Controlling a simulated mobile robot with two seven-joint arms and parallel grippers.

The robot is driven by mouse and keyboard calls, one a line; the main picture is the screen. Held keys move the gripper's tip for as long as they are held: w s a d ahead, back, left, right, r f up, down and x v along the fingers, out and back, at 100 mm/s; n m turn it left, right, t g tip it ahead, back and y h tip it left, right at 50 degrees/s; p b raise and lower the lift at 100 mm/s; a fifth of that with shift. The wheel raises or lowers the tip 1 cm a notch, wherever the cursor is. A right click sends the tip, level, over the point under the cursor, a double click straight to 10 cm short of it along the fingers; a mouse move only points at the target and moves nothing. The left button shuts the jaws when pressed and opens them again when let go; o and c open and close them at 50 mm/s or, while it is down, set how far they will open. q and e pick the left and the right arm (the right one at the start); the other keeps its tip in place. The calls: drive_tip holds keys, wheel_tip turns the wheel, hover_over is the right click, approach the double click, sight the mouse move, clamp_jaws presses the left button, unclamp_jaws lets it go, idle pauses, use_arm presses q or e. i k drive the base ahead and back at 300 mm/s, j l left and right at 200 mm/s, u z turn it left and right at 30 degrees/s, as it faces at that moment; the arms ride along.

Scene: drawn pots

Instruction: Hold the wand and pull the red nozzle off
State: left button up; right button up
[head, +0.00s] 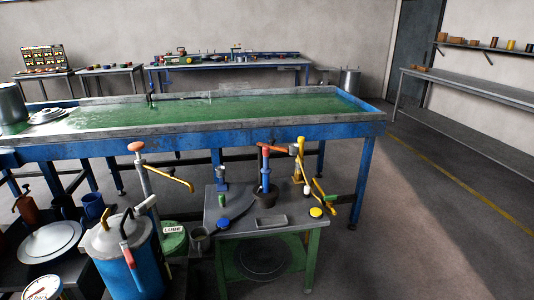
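No piece in the head view is clearly recognisable as the wand with its red nozzle. A blue tank (135,265) with a pale top stands at the lower left. A red slim piece (131,259) with a pale tip hangs against its side. On the small table (287,240), an upright blue tool (265,172) carries a red-orange piece at its top. A yellow jointed piece (300,160) stands to its right. I cannot tell whether any of these is the wand. Neither of my grippers shows.
A long blue bench (200,138) with a green top crosses behind the small table. A green drum marked LUBE (174,243) with an orange-knobbed pump (137,147) stands left of the table. A dark cart with a plate (50,241) and gauge (42,288) is lower left. Floor (430,230) is clear at right.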

sight(266, 149)
drive_tip(key=i+l+u, duration=0.25)
drive_tip(key=i+l, duration=0.2)
drive_tip(key=l, duration=0.15)
drive_tip(key=i+l+u, duration=0.3)
drive_tip(key=l, duration=0.35)
drive_tip(key=i+l+u, duration=0.15)
drive_tip(key=i+l, duration=0.15)
drive_tip(key=i+l+u, duration=0.1)
drive_tip(key=l, duration=0.35)
drive_tip(key=i, duration=0.05)
